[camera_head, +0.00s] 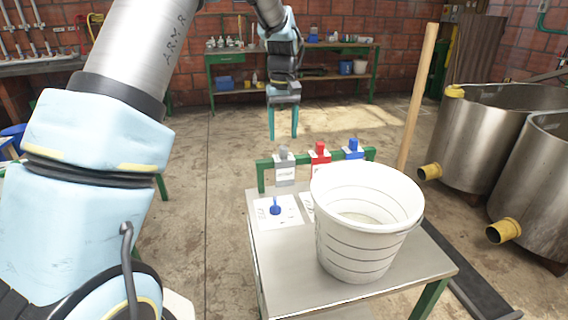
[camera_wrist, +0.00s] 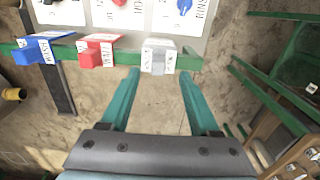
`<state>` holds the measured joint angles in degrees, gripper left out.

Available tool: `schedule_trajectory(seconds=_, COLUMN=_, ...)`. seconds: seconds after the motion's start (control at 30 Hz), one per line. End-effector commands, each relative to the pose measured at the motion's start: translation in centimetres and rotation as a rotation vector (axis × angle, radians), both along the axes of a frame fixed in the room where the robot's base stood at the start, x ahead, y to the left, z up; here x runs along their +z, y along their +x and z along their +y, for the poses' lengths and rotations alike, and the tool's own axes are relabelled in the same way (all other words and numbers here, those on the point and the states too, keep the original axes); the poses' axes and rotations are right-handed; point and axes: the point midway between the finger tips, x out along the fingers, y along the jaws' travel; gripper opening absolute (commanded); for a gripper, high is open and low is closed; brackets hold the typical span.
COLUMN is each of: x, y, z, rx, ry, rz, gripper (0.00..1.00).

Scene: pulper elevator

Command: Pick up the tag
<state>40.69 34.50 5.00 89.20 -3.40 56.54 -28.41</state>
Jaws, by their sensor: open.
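Three tags with white labels hang on a green rail (camera_head: 262,178) at the back of a small metal table: a grey tag (camera_head: 285,172), a red tag (camera_head: 320,156) and a blue tag (camera_head: 353,150). In the wrist view the grey tag (camera_wrist: 158,54) is at the centre, with the red tag (camera_wrist: 97,52) and blue tag (camera_wrist: 45,48) to its left. My gripper (camera_head: 283,134) is above and behind the rail, open and empty. In the wrist view its teal fingertips (camera_wrist: 160,76) flank the grey tag's near end in the picture; contact cannot be told.
A white bucket (camera_head: 366,215) stands on the table (camera_head: 290,285) and hides part of the switch plates. A plate with a blue knob (camera_head: 275,207) shows to its left. A wooden pole (camera_head: 417,95) and steel tanks (camera_head: 485,125) are at the right. A green workbench (camera_head: 240,58) stands behind.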

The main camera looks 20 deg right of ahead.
Motion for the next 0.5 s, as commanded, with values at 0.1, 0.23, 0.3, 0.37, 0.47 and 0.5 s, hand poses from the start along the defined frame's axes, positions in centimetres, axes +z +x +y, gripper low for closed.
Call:
schedule_trajectory(seconds=0.1, x=-0.7, y=0.0, z=0.0, rx=0.0, ry=0.0, rz=0.0, gripper=0.62)
schedule_trajectory(seconds=0.23, x=-2.3, y=-0.1, z=-0.1, rx=0.0, ry=0.001, rz=0.003, gripper=0.62)
schedule_trajectory(seconds=0.3, x=-3.4, y=-0.1, z=-0.2, rx=0.0, ry=0.002, rz=0.003, gripper=0.62)
schedule_trajectory(seconds=0.37, x=-4.3, y=-0.1, z=-0.2, rx=0.0, ry=0.001, rz=0.001, gripper=0.62)
schedule_trajectory(seconds=0.47, x=-5.2, y=-0.1, z=-0.2, rx=0.0, ry=0.0, rz=0.0, gripper=0.62)
schedule_trajectory(seconds=0.5, x=-5.4, y=0.0, z=-0.2, rx=0.0, ry=-0.001, rz=-0.001, gripper=0.62)
